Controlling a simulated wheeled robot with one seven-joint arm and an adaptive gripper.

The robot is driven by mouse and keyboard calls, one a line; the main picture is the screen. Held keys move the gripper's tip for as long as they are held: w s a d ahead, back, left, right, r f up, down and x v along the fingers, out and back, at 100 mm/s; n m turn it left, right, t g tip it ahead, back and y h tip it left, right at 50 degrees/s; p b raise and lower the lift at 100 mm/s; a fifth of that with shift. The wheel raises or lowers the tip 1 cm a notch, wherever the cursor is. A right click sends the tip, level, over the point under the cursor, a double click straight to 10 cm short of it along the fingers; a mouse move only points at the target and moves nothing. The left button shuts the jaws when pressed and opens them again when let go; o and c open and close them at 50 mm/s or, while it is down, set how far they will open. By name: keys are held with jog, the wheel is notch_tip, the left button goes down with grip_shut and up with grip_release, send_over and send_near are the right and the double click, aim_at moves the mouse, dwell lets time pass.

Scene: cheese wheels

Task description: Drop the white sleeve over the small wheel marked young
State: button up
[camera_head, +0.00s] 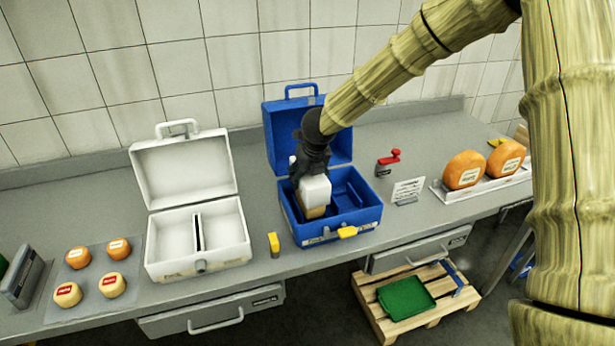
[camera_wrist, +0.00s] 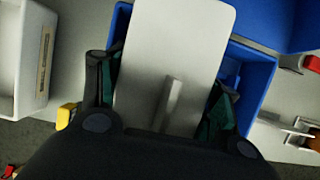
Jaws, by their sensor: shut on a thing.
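My gripper (camera_wrist: 165,100) points down over the open blue case (camera_head: 355,222) and is shut on the white sleeve (camera_head: 315,190). In the wrist view the sleeve (camera_wrist: 195,45) fills the space between the fingers, its pale top with a raised bar facing me. The sleeve is at or just inside the case; a tan part shows under it, and I cannot tell whether it touches the case floor. Small cheese wheels sit on a grey mat (camera_head: 88,262) at the left: two orange ones (camera_head: 118,248) behind, two yellow ones with red labels (camera_head: 67,294) in front. Their label words are too small to read.
An open white case (camera_head: 240,225) with a divider stands between mat and blue case. A yellow block (camera_head: 273,244) stands between the cases. A red-handled device (camera_head: 388,162), a sign (camera_head: 407,191) and large orange wheels (camera_head: 465,170) on a tray are right. A pallet (camera_head: 380,317) stands below.

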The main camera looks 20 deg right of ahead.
jog(key=shift+f, duration=0.2)
jog(key=o, duration=1)
jog(key=shift+r, duration=0.1)
jog(key=v, duration=1.1)
jog(key=shift+s+r, duration=0.2)
jog(key=shift+r, duration=0.15)
